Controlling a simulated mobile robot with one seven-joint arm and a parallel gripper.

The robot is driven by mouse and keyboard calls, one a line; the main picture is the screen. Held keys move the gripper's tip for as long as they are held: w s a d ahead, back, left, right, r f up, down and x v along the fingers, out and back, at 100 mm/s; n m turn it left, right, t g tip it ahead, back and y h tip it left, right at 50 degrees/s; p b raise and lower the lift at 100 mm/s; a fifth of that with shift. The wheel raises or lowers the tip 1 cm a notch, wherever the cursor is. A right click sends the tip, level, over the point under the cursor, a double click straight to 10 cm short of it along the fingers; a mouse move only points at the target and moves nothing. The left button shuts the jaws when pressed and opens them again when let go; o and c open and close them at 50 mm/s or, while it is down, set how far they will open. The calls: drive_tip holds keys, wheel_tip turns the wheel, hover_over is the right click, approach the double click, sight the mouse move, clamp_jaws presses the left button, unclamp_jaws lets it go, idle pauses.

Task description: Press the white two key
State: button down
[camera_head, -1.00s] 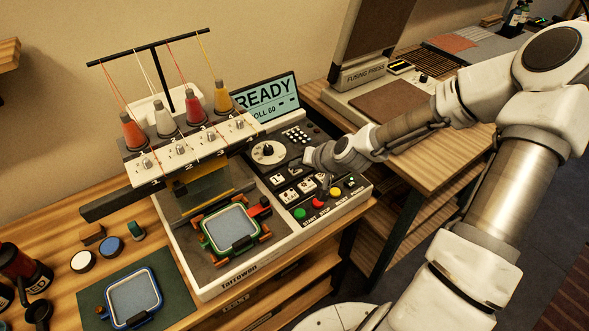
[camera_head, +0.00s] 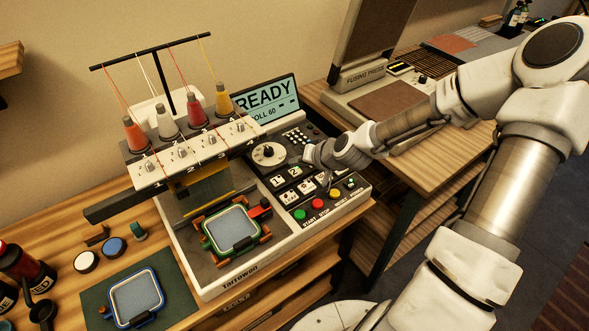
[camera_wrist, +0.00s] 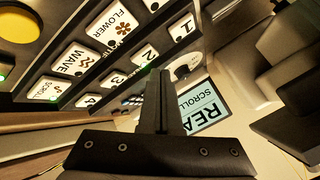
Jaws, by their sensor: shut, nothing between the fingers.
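The white two key (camera_wrist: 148,54) shows in the wrist view, in a slanted row between the white one key (camera_wrist: 184,29) and the white three key (camera_wrist: 117,77). The same key row lies on the dark control panel (camera_head: 318,130) of the embroidery machine in the head view, where the numbers are too small to read surely. My gripper (camera_wrist: 160,73) is shut and empty. Its fingertips appear just below the two key in the wrist view; whether they touch the panel I cannot tell. A small green glint shows near the fingertips.
The flower key (camera_wrist: 112,22), wave key (camera_wrist: 76,60) and scroll key (camera_wrist: 46,90) form a neighbouring row. Green (camera_head: 299,215), red (camera_head: 317,204) and yellow (camera_head: 334,193) buttons line the panel's front. The screen (camera_head: 266,99) reads READY. A fusing press (camera_head: 385,105) stands to the right.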

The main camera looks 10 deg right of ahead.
sight(298, 174)
drive_tip(key=shift+r, duration=0.1)
wheel_tip(298, 174, up, 6)
drive_tip(key=p, duration=0.5)
idle(0.4)
